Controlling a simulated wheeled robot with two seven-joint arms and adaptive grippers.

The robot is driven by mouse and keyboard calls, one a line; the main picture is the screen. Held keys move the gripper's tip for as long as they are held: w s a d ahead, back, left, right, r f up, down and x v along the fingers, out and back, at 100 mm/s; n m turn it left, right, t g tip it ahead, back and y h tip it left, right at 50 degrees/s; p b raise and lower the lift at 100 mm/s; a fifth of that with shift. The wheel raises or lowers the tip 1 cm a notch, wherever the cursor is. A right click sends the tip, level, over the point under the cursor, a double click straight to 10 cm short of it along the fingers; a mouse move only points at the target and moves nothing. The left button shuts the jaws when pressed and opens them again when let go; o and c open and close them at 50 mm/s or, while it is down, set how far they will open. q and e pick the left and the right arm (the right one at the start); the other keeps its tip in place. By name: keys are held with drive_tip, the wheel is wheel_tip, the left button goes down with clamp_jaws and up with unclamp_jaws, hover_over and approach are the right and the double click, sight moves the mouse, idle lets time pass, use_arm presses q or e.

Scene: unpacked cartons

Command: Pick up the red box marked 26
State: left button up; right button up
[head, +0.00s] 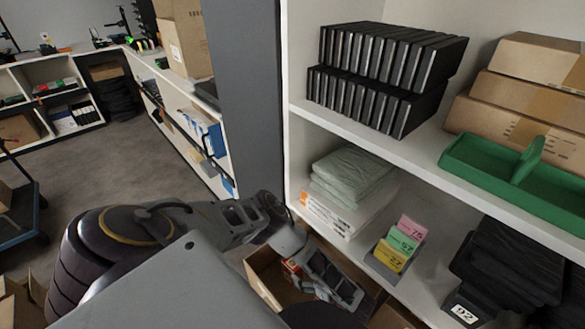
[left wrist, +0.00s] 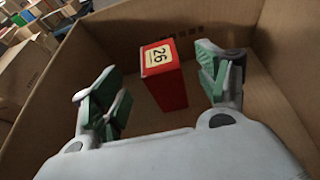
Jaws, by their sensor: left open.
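The red box marked 26 (left wrist: 168,82) stands inside an open cardboard carton, its yellow label with the number showing in the left wrist view. My left gripper (left wrist: 165,90) is open, with one green-padded finger to the left of the box and the other to its right. The box lies between the fingers, with a visible gap on the left and a smaller one on the right. In the head view my left gripper (head: 318,280) reaches down into the carton (head: 262,268), and a small bit of red (head: 292,266) shows beside it. My right gripper is not in view.
The carton walls (left wrist: 110,35) rise close around the gripper. A white shelf (head: 395,150) stands just beyond, with black cases (head: 385,70), a green tray (head: 515,175), numbered pink, green and yellow boxes (head: 400,245) and a black stack marked 92 (head: 500,270). Open grey floor (head: 110,165) lies to the left.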

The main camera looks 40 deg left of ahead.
sight(296, 266)
use_arm(q)
drive_tip(key=shift+a+f, duration=0.1)
drive_tip(key=shift+a, duration=0.2)
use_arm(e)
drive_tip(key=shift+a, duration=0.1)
use_arm(q)
drive_tip(key=shift+b+x, duration=0.55)
drive_tip(key=shift+x, duration=1.1)
drive_tip(key=shift+a+f, duration=0.2)
drive_tip(key=shift+a, duration=0.5)
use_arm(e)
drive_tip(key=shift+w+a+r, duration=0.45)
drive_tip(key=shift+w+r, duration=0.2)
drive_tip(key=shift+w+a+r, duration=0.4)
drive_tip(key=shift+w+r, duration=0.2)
use_arm(q)
drive_tip(key=c, duration=1.6)
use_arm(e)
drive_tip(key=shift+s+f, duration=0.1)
